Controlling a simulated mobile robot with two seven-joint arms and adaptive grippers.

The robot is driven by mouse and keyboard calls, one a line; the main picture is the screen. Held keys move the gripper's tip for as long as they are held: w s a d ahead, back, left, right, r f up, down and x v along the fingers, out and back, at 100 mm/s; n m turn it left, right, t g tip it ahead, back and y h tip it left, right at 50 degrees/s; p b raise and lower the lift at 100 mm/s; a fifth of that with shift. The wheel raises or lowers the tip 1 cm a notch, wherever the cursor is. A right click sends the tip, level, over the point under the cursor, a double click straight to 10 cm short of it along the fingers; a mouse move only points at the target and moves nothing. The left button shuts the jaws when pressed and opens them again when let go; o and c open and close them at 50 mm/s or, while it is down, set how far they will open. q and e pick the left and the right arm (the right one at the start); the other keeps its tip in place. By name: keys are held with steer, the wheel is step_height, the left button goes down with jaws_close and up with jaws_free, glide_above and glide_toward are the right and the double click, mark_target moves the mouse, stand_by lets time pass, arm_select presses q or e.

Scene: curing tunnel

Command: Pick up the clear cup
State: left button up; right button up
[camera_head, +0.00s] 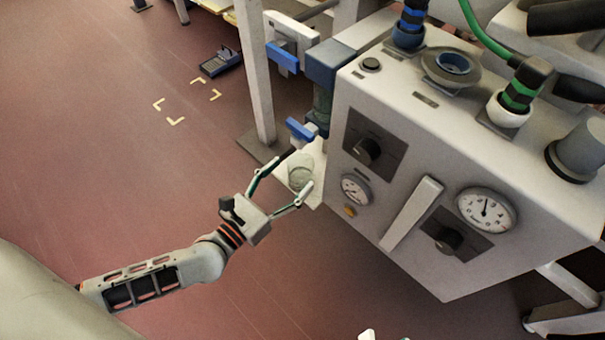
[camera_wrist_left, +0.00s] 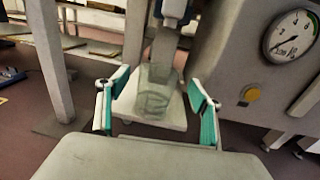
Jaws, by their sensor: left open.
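The clear cup (camera_head: 299,178) stands on a small white shelf (camera_head: 318,190) at the left side of the grey machine. It also shows in the left wrist view (camera_wrist_left: 155,92), upright and near the middle between the fingers. My left gripper (camera_head: 287,183) is open, with its two green-padded fingers pointing at the cup, one to each side. In the left wrist view my left gripper (camera_wrist_left: 158,105) has clear gaps between its fingers and the cup; I see no contact.
The grey machine (camera_head: 420,150) with gauges, knobs and a handle stands right of the cup. A tap with blue levers (camera_head: 301,130) is just above the cup. A metal post (camera_head: 254,75) stands behind to the left. The red floor at left is mostly open.

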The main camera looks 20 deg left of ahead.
mark_target(309, 156)
arm_select(q)
steer(key=x, duration=0.5)
steer(key=shift+a+b, duration=0.1)
steer(key=shift+b, duration=0.25)
steer(key=shift+c, duration=0.4)
steer(key=c, duration=1.3)
steer(key=shift+r, duration=0.15)
